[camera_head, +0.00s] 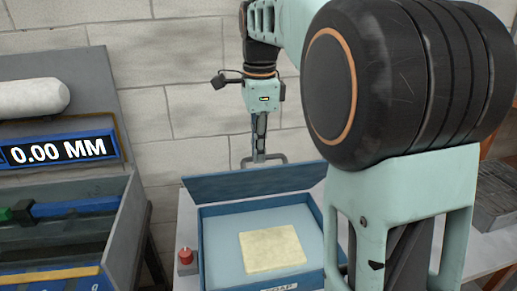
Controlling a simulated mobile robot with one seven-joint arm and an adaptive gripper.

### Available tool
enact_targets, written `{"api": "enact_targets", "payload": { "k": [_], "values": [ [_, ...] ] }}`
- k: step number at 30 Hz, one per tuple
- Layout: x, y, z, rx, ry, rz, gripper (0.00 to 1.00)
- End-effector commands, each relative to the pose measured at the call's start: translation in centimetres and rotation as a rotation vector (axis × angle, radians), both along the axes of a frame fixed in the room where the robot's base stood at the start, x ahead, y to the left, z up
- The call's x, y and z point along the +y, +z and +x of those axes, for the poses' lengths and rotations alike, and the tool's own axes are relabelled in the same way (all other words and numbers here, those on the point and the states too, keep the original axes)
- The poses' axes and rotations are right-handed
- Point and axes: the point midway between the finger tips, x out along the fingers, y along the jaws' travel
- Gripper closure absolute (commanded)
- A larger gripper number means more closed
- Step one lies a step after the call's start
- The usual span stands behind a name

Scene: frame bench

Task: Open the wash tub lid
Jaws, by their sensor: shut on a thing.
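The blue wash tub (202,245) stands on the pale bench and shows an open top. A pale yellow block (272,249) lies inside it. The tub's blue lid (235,184) is raised at the back edge, tilted up off the opening. A grey bar handle (281,158) sticks up from the lid's upper edge. My gripper (259,157) points down behind the lid and is shut on the handle. The fingertips are small here, so the exact contact is hard to see. My arm link hides the tub's right side.
A red knob (185,256) sits left of the tub. A grey station with a 0.00 MM display (58,150) stands at the left. A dark grey ribbed thing (494,196) is at the right. A block wall (185,60) is behind.

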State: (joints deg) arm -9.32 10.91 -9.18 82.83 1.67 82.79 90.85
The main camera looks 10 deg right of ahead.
Motion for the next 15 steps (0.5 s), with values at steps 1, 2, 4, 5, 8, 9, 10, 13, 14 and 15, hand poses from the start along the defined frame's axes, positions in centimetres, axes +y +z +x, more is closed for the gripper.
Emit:
{"api": "enact_targets", "payload": {
  "k": [1, 2, 4, 5, 8, 9, 10, 13, 14, 15],
  "values": [
    [0.0, 0.5, 0.4, -0.006, 0.001, 0.000, 1.00],
    [0.0, 0.6, 0.5, -0.006, 0.001, 0.000, 1.00],
    [0.0, 1.0, 1.0, -0.005, 0.000, 0.000, 1.00],
    [0.0, 1.1, 1.3, -0.005, 0.000, 0.000, 1.00],
    [0.0, 1.7, 2.4, -0.005, 0.000, 0.000, 1.00],
    [0.0, 2.0, 2.9, -0.005, -0.001, 0.000, 1.00],
    [0.0, 2.2, 3.4, -0.005, -0.001, 0.000, 1.00],
    [0.0, 2.7, 4.9, -0.003, 0.000, 0.000, 1.00],
    [0.0, 2.8, 5.4, -0.004, 0.000, 0.000, 1.00],
    [0.0, 3.0, 6.1, -0.004, 0.000, -0.001, 1.00]
  ]
}}
